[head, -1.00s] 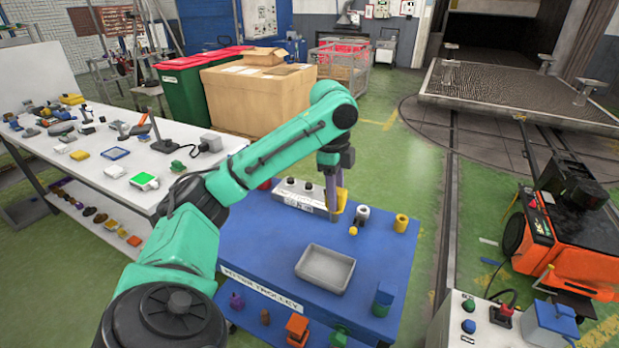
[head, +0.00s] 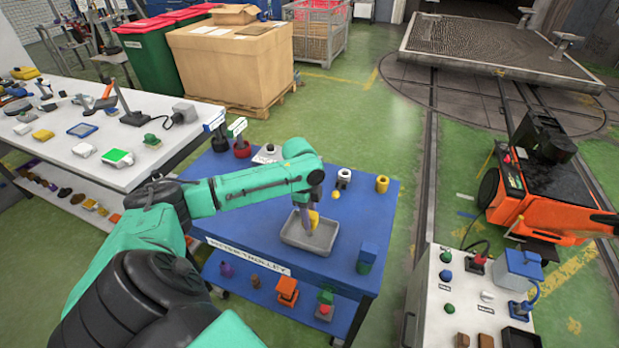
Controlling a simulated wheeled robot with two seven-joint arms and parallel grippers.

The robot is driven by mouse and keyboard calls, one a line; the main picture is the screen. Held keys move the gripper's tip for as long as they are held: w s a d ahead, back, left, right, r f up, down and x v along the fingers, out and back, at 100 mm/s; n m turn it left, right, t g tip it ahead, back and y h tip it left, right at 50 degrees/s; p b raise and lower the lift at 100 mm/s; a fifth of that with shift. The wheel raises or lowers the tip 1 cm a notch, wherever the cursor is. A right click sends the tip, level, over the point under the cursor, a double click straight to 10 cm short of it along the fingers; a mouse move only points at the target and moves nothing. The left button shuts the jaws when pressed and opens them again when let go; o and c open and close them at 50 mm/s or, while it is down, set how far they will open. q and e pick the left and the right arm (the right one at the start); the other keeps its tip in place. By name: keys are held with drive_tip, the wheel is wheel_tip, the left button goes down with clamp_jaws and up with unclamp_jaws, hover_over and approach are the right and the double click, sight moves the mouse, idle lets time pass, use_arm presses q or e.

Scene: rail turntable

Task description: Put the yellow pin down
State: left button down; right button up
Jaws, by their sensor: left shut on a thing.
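My left gripper (head: 306,226) is shut on the yellow pin (head: 314,220), which shows as a yellow piece beside the fingers. The gripper points down over the grey tray (head: 290,240) on the blue trolley (head: 235,240). The fingers hide part of the pin, and I cannot tell whether its lower end touches the tray floor. My right gripper is not in view.
Behind the tray stand a silver-and-black cylinder (head: 344,176), a small yellow ball (head: 336,195) and a yellow ring-like cylinder (head: 382,184). The trolley top right of the tray is mostly clear.

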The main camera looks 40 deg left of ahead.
use_arm(q)
drive_tip(key=c, duration=0.5)
unclamp_jaws()
drive_tip(key=shift+f, duration=0.1)
drive_tip(key=r, duration=0.4)
drive_tip(key=a+r+b, duration=0.1)
drive_tip(key=r, duration=0.7)
drive_tip(key=shift+s+a+r+b, duration=0.15)
drive_tip(key=shift+s+b, duration=0.15)
